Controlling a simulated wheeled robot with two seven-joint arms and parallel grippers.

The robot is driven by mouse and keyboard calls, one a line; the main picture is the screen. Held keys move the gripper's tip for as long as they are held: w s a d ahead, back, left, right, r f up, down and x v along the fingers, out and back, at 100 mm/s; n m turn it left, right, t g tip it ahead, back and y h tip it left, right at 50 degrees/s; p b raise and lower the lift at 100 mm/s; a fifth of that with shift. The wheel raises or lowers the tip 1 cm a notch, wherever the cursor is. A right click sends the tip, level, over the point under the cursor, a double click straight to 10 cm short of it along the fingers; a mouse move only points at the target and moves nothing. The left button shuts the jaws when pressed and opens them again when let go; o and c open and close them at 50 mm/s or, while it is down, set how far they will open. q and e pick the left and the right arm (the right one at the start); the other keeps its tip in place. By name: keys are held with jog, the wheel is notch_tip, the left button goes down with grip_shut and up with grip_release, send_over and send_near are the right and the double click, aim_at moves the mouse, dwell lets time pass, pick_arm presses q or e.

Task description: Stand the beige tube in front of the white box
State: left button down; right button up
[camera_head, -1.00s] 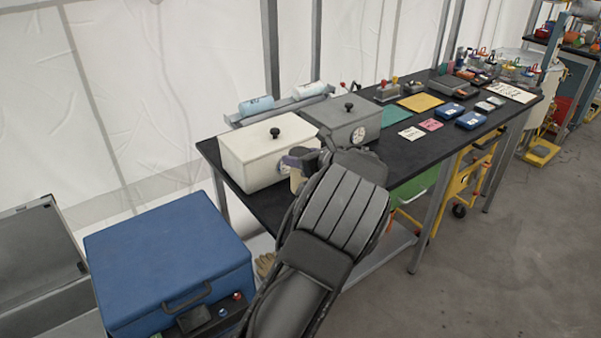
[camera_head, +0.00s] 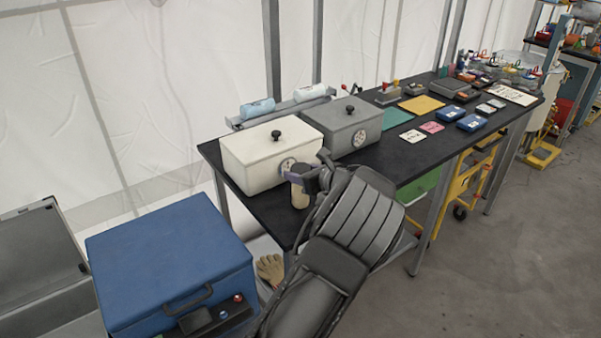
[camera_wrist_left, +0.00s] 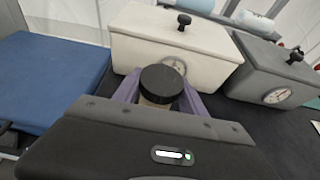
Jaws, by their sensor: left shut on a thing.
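The beige tube (camera_head: 299,194) has a dark cap and looks upright in front of the white box (camera_head: 255,163), over the black table top near its left end. My left gripper (camera_head: 301,174) is shut on the tube, and its purple fingers lie on both sides of it. In the left wrist view the tube's black cap (camera_wrist_left: 161,84) sits between the fingers, with the white box (camera_wrist_left: 165,50) behind. I cannot tell whether the tube's base touches the table. My right gripper is not in view.
A grey box (camera_head: 348,127) with a dial stands right of the white box. A blue case (camera_head: 168,258) is at the lower left, with a glove (camera_head: 270,268) beside it. Cards, mats and small boxes cover the table farther right.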

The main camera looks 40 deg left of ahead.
pick_arm(q)
jog(key=c, duration=0.7)
grip_release()
jog(key=shift+f, duration=0.15)
jog(key=shift+o, duration=0.2)
jog(key=shift+r, duration=0.2)
jog(key=b+v, duration=0.2)
jog(key=v, duration=1)
